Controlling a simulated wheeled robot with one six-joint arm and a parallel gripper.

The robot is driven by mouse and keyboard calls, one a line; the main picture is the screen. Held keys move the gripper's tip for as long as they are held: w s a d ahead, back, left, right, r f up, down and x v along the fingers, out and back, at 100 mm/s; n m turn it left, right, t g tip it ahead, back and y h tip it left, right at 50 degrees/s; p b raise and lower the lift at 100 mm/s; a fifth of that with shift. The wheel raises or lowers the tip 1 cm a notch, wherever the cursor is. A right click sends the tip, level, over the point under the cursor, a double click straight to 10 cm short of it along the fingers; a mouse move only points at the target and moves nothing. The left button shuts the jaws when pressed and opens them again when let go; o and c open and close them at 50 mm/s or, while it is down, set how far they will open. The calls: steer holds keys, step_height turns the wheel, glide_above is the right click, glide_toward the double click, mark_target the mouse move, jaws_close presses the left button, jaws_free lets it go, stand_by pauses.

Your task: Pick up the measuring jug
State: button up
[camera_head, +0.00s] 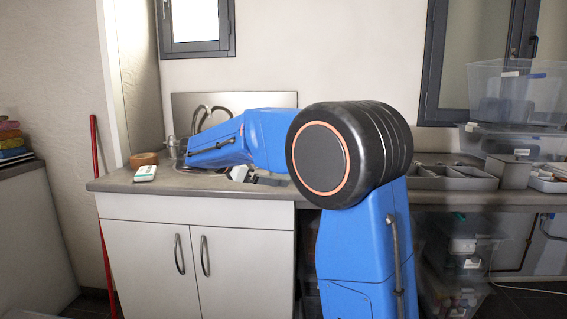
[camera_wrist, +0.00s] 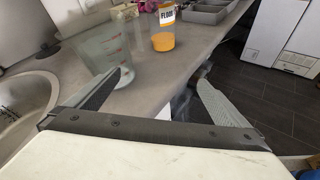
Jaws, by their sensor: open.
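The measuring jug (camera_wrist: 104,50) is clear with red markings and stands on the grey worktop in the wrist view, beside the sink. My gripper (camera_wrist: 160,77) is open, its two fingers spread wide with nothing between them. The left finger overlaps the lower part of the jug in the picture; the jug is beyond and to the left of the gap, and I cannot tell if they touch. In the head view I cannot make out the jug; my blue arm covers much of the worktop there.
The sink (camera_wrist: 22,105) is at the left, and grey trays (camera_wrist: 208,12) are farther back. In the head view, a tape roll (camera_head: 143,159) and white box (camera_head: 145,173) lie at the worktop's left end.

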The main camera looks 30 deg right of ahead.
steer(key=w+a+r+n+h, duration=0.3)
steer(key=w+a+h, duration=0.15)
steer(key=w, duration=0.65)
steer(key=w+d, duration=0.2)
steer(key=d, duration=1.5)
steer(key=shift+y, duration=0.35)
steer(key=c, duration=1.7)
steer(key=shift+o, duration=0.2)
step_height(320, 180, up, 10)
